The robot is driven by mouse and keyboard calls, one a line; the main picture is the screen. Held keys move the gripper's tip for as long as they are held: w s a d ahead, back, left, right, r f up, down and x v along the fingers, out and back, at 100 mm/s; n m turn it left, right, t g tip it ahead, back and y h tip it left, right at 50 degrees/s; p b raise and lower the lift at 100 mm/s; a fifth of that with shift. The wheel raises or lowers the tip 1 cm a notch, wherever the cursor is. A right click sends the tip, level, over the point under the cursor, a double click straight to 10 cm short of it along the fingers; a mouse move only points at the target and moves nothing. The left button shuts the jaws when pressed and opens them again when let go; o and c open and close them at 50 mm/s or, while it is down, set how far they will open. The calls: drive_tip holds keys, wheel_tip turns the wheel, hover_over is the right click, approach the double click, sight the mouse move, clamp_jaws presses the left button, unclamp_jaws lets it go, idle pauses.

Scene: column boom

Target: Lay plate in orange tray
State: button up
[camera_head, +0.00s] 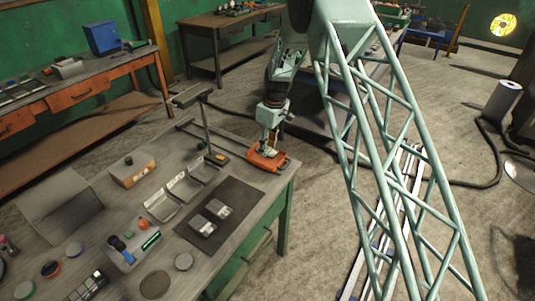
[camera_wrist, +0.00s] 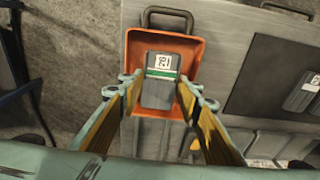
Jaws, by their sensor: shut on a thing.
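The orange tray (camera_head: 283,163) sits at the far right corner of the near workbench. It also shows in the wrist view (camera_wrist: 198,48), with its rim around the plate. The plate (camera_wrist: 160,88) is a grey rectangle with a white printed label and a green stripe. My gripper (camera_wrist: 159,92) is shut on it, with one finger at each side edge. In the head view my gripper (camera_head: 267,148) points down over the tray and hides most of its inside. I cannot tell whether the plate touches the tray floor.
Two similar grey plates (camera_head: 203,226) lie on a dark mat (camera_head: 238,203) nearby. A row of grey bins (camera_head: 160,207), a lamp-like post (camera_head: 206,125) and a wooden box (camera_head: 132,170) stand left of the tray. A dark handle (camera_wrist: 168,14) is beside the tray.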

sight(270, 151)
idle(0.3)
drive_tip(key=shift+f, duration=1.75)
drive_tip(key=shift+f, duration=0.15)
drive_tip(key=o, duration=0.9)
drive_tip(key=shift+s+d+r, duration=0.1)
drive_tip(key=shift+d+r, duration=0.1)
drive_tip(key=shift+r, duration=1.85)
drive_tip(key=shift+s+d+r, duration=0.15)
drive_tip(key=shift+d+r, duration=0.1)
drive_tip(key=shift+r, duration=1.75)
drive_tip(key=shift+s+d+r, duration=0.1)
drive_tip(key=shift+d+r, duration=0.1)
drive_tip(key=shift+r, duration=1.85)
